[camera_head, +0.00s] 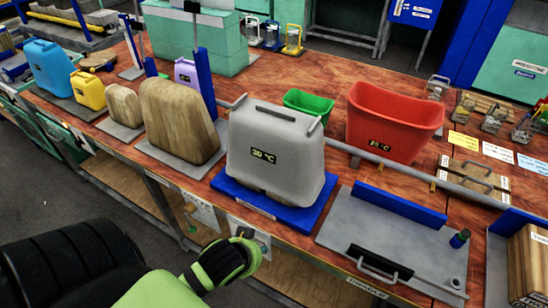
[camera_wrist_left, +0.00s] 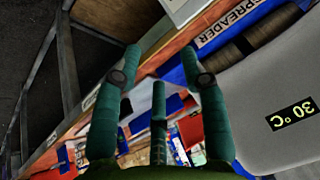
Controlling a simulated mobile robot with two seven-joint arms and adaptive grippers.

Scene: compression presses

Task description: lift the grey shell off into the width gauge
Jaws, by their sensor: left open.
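The grey shell (camera_head: 275,145), marked 30 °C, sits upright over a wooden form on a blue base (camera_head: 260,208) at the table's front edge. It also shows at the right of the left wrist view (camera_wrist_left: 275,110). A grey plate with a blue back bar and a black handled block, which looks like the width gauge (camera_head: 385,232), lies to its right. My left gripper (camera_head: 243,256) is below and in front of the shell, apart from it. In the left wrist view (camera_wrist_left: 160,62) its fingers are spread and empty. My right gripper is not in view.
A red shell (camera_head: 392,122) and a green tray (camera_head: 308,104) stand behind. A bare wooden form (camera_head: 180,118) and blue (camera_head: 47,66) and yellow (camera_head: 88,90) shells stand left. A grey rail (camera_head: 420,170) crosses the table behind the plate. A wooden block (camera_head: 530,262) stands far right.

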